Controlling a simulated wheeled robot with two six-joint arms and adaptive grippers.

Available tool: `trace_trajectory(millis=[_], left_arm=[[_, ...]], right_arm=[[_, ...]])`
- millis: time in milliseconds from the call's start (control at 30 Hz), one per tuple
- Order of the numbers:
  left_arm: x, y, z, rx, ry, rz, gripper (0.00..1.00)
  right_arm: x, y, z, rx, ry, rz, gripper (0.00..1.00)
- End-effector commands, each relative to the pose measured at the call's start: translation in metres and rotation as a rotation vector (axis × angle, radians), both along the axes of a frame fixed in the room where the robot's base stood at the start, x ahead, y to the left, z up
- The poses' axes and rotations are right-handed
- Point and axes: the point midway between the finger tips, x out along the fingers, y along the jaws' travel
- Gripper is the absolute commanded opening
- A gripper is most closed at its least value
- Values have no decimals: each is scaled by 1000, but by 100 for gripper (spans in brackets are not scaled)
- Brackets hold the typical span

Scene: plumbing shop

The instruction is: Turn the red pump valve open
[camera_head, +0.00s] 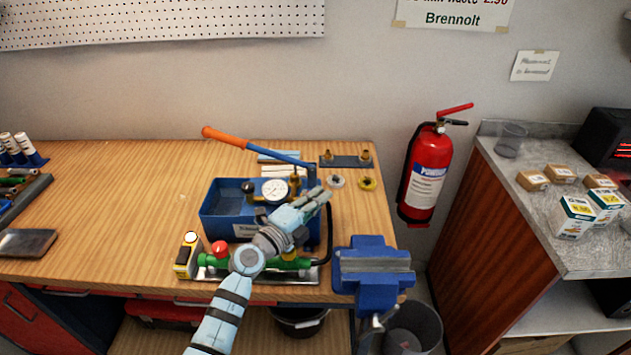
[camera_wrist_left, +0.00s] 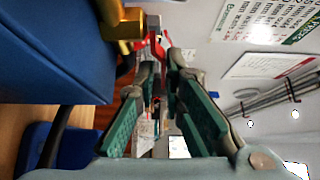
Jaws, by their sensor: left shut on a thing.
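The blue test pump (camera_head: 222,222) stands on the wooden bench, with a round gauge (camera_head: 273,190) and a long lever with an orange grip (camera_head: 225,138). My left gripper (camera_head: 322,196) reaches over the pump's right side and hides the valve there in the head view. In the left wrist view, the red valve handle (camera_wrist_left: 155,42) shows between the fingertips, beside a brass fitting (camera_wrist_left: 122,25). My left gripper (camera_wrist_left: 161,62) is shut on it. How far the handle is turned cannot be told. My right gripper is not in view.
A blue vise (camera_head: 372,268) sits at the bench's front right corner. A green pipe with a red knob (camera_head: 220,248) lies in front of the pump. Brass fittings (camera_head: 345,160) lie behind it. A red fire extinguisher (camera_head: 428,172) hangs on the wall. The bench's left middle is clear.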

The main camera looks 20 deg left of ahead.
Motion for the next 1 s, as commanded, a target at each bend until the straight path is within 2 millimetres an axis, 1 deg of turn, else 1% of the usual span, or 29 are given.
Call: trace_trajectory(millis=[33, 133, 300, 533, 967, 1000], left_arm=[[1, -2, 7, -1, 7, 30, 0], [4, -3, 5, -1, 5, 98, 0], [8, -4, 2, -1, 2, 190, 0], [11, -4, 0, 0, 1, 256, 0], [11, -4, -1, 1, 0, 268, 0], [11, -4, -1, 1, 0, 268, 16]], right_arm=[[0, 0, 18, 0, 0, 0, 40], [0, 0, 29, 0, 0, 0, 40], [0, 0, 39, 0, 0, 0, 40], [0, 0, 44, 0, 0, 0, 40], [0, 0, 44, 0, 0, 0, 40], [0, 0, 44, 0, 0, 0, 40]])
